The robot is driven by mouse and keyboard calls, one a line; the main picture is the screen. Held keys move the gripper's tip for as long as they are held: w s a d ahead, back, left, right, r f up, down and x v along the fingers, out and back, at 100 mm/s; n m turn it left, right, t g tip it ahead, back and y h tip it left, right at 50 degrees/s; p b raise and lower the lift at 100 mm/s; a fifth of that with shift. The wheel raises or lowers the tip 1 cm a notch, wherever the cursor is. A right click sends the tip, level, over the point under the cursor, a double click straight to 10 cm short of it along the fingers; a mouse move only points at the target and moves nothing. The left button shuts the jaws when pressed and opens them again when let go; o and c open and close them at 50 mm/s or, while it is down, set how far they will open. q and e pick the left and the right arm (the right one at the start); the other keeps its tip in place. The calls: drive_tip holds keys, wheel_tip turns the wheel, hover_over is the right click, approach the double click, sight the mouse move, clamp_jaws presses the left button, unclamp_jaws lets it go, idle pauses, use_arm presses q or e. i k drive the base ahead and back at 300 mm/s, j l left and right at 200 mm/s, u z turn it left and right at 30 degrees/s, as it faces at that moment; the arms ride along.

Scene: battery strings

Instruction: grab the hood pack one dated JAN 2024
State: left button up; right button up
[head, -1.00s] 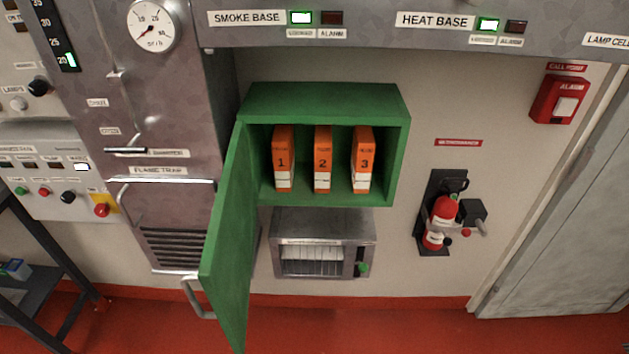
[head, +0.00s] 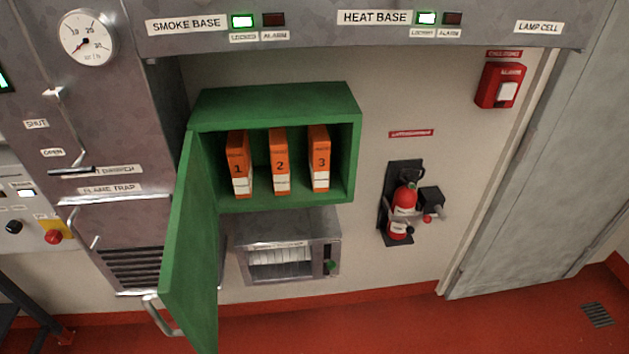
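Three orange packs stand upright side by side in an open green wall cabinet (head: 205,115). They are pack 1 (head: 238,155), pack 2 (head: 279,152) and pack 3 (head: 318,150). Each has a black number and a white label low on its front. The label print is too small to read, so I cannot tell which one is dated JAN 2024. Neither of my grippers is in view.
The cabinet's green door (head: 190,255) hangs open toward me on the left. A metal box (head: 290,232) sits below the cabinet. A red extinguisher (head: 403,205) and a red alarm box (head: 500,85) are on the wall to the right. The red floor (head: 400,325) at right looks clear.

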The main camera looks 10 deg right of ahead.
sight(237, 148)
drive_tip(key=i+l+u, duration=0.15)
drive_tip(key=l+u, duration=0.2)
drive_tip(key=l, duration=0.65)
drive_tip(key=l+u, duration=0.3)
drive_tip(key=l, duration=0.65)
